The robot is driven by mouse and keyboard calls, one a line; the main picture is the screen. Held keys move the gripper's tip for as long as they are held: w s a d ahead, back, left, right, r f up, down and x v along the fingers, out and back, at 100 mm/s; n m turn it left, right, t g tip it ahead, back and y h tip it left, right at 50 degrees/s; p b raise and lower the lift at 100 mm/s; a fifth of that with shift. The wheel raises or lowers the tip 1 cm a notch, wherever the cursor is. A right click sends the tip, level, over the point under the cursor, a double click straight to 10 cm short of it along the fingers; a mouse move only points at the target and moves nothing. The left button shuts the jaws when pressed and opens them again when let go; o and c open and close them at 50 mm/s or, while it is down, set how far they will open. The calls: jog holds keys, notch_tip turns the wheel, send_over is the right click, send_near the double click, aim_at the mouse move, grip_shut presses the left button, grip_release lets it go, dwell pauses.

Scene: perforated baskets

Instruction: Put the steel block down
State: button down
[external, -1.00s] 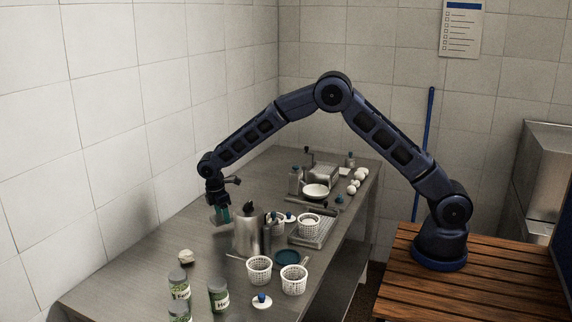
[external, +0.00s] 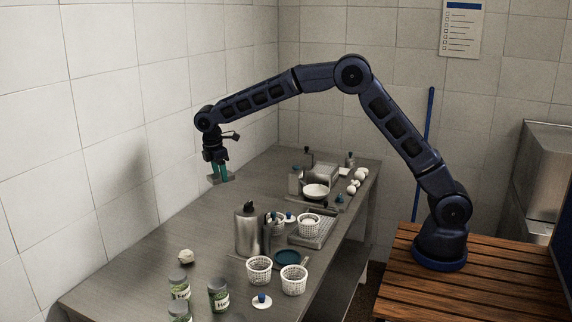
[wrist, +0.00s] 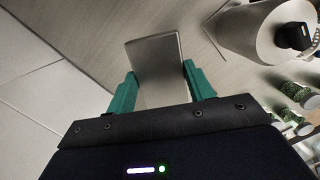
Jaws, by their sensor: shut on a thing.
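My gripper (external: 218,171) hangs pointing down above the far left part of the steel table (external: 140,240). Its teal fingers are shut on the steel block (external: 221,180), a flat grey piece. In the wrist view the block (wrist: 155,65) sits between the two teal fingers (wrist: 160,90) and sticks out past their tips. In the external view the block is clear of the table top, in the air. The fingers hide part of its sides.
A steel canister (external: 246,232) stands to the right of and nearer than the block. White perforated baskets (external: 259,270), several jars (external: 218,295) and a garlic-like bulb (external: 186,256) stand nearer the front. The tiled wall (external: 100,130) runs along the left. The table's left strip is mostly bare.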

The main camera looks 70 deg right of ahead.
jog(key=d+m, duration=0.3)
jog(key=d, duration=1.8)
notch_tip(320, 180, down, 20)
jog(key=shift+d+r, duration=0.15)
jog(key=shift+r, duration=0.1)
jog(key=shift+f, duration=0.1)
jog(key=c, duration=0.6)
grip_release()
